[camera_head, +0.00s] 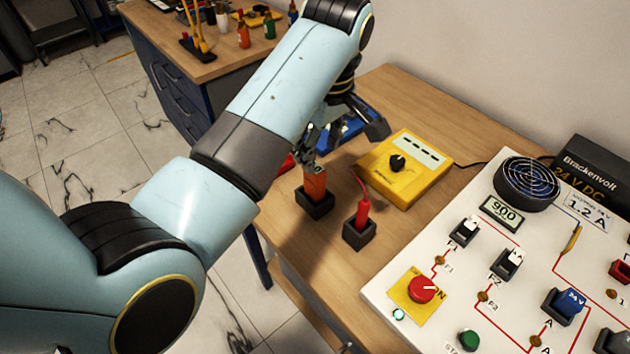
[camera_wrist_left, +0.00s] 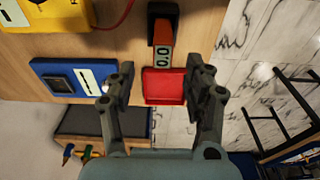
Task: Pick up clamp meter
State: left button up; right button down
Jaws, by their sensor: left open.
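An orange instrument (camera_head: 315,186), which I take to be the clamp meter, stands in a small black holder on the wooden bench. In the left wrist view its orange body (camera_wrist_left: 164,58) shows a small display with digits. I cannot tell whether that piece belongs to the meter. My right gripper is not in view.
A red probe (camera_head: 363,211) stands in a second holder beside it, wired to a yellow meter (camera_head: 425,160). A blue item (camera_wrist_left: 72,66) lies nearby. The white gauge panel (camera_head: 390,285) fills the right. The bench edge is close to the holders.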

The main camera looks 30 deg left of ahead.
aim_at(313, 180)
pick_arm(q)
jog(key=f, duration=0.3)
jog(key=a+f, duration=0.1)
jog(key=f, duration=0.2)
jog(key=f+p, duration=0.1)
jog(key=f, duration=0.3)
jog(key=shift+a, duration=0.15)
jog(key=shift+c, duration=0.4)
jog(key=shift+r, duration=0.1)
grip_shut()
